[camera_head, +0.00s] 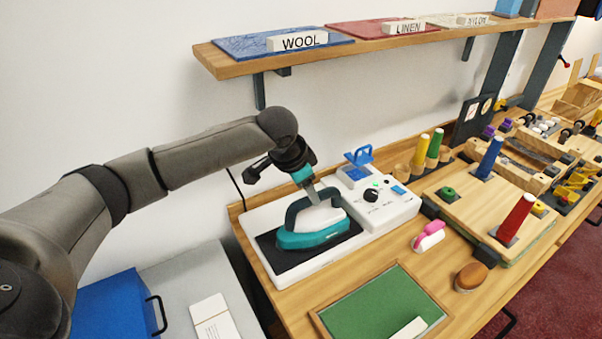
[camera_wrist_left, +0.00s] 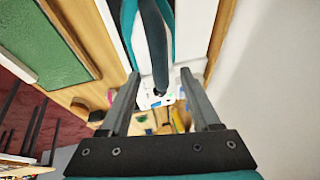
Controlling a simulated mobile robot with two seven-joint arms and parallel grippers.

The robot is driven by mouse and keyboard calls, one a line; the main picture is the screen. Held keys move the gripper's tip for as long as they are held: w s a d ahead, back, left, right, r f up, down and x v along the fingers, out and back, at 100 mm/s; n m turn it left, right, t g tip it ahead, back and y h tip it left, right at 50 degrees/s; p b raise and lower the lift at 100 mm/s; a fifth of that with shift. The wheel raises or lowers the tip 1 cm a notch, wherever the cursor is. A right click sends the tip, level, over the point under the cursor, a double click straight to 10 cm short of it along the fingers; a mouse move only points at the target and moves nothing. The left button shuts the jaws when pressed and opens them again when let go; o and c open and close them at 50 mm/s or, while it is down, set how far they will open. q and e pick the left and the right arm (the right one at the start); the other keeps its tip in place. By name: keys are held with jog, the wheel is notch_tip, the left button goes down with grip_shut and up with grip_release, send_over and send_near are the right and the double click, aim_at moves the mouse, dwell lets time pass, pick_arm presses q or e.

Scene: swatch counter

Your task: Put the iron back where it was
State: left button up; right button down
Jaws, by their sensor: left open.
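The iron (camera_head: 312,238) has a teal body, a white top and a dark teal handle. It sits flat on the black pad (camera_head: 268,243) of a white station (camera_head: 276,276) on the wooden counter. My left gripper (camera_head: 313,190) is just above the iron's handle, with its fingers pointing down. In the left wrist view the gripper (camera_wrist_left: 160,74) is open, and the iron's handle (camera_wrist_left: 154,38) shows beyond and between its fingertips. I cannot tell if a finger touches the handle. My right gripper is in neither view.
A control box (camera_head: 385,208) with a dial stands right of the iron. A green board (camera_head: 375,305), a pink-handled brush (camera_head: 428,236) and a brown round object (camera_head: 470,277) lie in front. A shelf (camera_head: 330,50) with labelled swatches hangs above. Wooden pegboards fill the right.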

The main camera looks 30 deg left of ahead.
pick_arm(q)
jog(key=v, duration=0.6)
jog(key=shift+o, duration=0.2)
dwell(1.9)
